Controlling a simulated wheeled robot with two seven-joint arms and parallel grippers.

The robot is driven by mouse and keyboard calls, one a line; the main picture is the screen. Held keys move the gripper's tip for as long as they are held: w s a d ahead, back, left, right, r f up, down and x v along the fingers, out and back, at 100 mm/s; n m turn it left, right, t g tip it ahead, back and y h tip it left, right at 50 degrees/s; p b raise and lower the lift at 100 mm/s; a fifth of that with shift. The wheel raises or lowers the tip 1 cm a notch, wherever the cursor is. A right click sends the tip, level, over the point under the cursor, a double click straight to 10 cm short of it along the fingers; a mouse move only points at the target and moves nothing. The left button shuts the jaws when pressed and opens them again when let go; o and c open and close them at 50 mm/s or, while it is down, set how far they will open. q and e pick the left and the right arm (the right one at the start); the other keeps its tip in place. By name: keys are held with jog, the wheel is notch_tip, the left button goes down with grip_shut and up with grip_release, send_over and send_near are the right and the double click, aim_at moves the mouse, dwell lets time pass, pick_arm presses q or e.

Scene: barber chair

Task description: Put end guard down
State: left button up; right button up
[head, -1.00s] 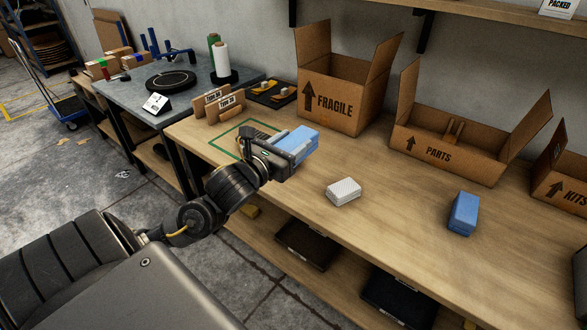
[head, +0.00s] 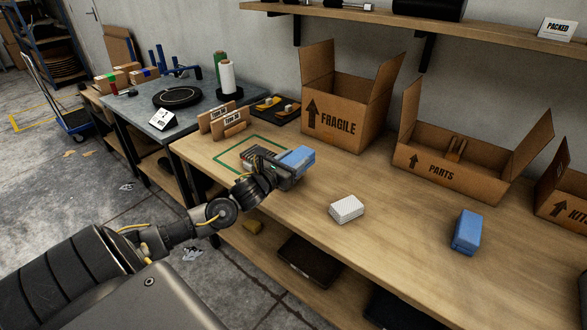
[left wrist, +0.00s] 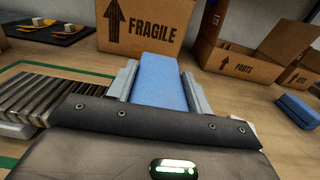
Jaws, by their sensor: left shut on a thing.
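My left gripper (head: 292,163) is shut on a blue block, the end guard (head: 298,157), at the right edge of the green outlined square (head: 228,163). In the left wrist view the blue end guard (left wrist: 160,82) stands between the two grey fingers. A ridged grey metal part (head: 262,157) lies in the green square, just left of the gripper; it also shows in the left wrist view (left wrist: 40,97). I cannot tell whether the end guard touches the table or the ridged part. My right gripper is not in view.
A white textured block (head: 347,208) and a second blue block (head: 466,230) lie on the wooden table. Open cardboard boxes marked FRAGILE (head: 338,125) and PARTS (head: 440,172) stand behind.

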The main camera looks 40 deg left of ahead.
pick_arm(q)
jog(key=f, duration=0.2)
jog(key=shift+w+a+f, duration=0.15)
jog(key=shift+w+f, duration=0.05)
jog(key=shift+f, duration=0.65)
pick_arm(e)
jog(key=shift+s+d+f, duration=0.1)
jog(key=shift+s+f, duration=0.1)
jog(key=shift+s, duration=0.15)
pick_arm(q)
jog(key=shift+f, duration=0.1)
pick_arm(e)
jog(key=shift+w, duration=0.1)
pick_arm(q)
jog(key=o, duration=0.9)
jog(key=shift+o, duration=0.2)
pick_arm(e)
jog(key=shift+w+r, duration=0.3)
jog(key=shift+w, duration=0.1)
